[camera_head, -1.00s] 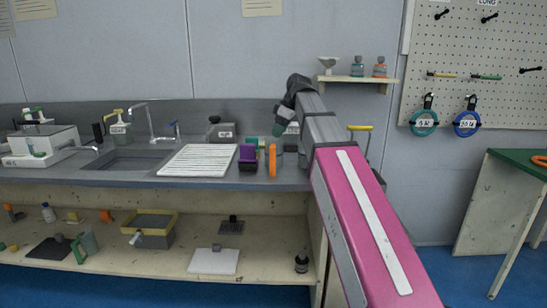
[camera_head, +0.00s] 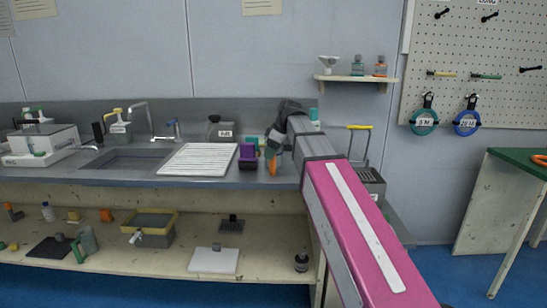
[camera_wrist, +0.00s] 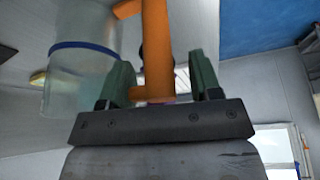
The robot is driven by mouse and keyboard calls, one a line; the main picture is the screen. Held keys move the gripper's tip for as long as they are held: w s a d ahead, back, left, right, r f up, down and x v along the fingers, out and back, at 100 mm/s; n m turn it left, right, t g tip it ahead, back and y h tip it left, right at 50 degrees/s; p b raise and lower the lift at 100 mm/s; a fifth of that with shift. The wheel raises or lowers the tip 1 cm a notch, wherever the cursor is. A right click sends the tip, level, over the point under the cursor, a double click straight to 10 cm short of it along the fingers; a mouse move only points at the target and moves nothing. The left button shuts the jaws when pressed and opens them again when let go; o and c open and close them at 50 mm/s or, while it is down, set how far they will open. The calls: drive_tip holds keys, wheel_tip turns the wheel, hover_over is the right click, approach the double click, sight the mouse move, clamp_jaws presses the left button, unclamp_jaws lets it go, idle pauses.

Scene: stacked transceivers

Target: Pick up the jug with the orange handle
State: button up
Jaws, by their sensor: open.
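The jug (camera_wrist: 82,68) has a translucent body with a blue band and shows at the left of the wrist view. Its orange handle (camera_wrist: 157,45) stands between my gripper's two green fingers. In the head view the orange handle (camera_head: 273,167) is on the counter, right of a purple object, and the jug's body is mostly hidden. My gripper (camera_wrist: 160,84) is open, with one finger on each side of the handle. I see gaps beside the handle. In the head view my gripper (camera_head: 273,143) is at the handle's upper part.
The purple object (camera_head: 248,157) stands close left of the handle. A white ribbed drainboard (camera_head: 198,160) and a sink (camera_head: 128,160) lie further left. A labelled grey container (camera_head: 221,130) stands behind. A small wall shelf (camera_head: 356,79) holds bottles above right.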

clamp_jaws()
drive_tip(key=shift+r, duration=0.15)
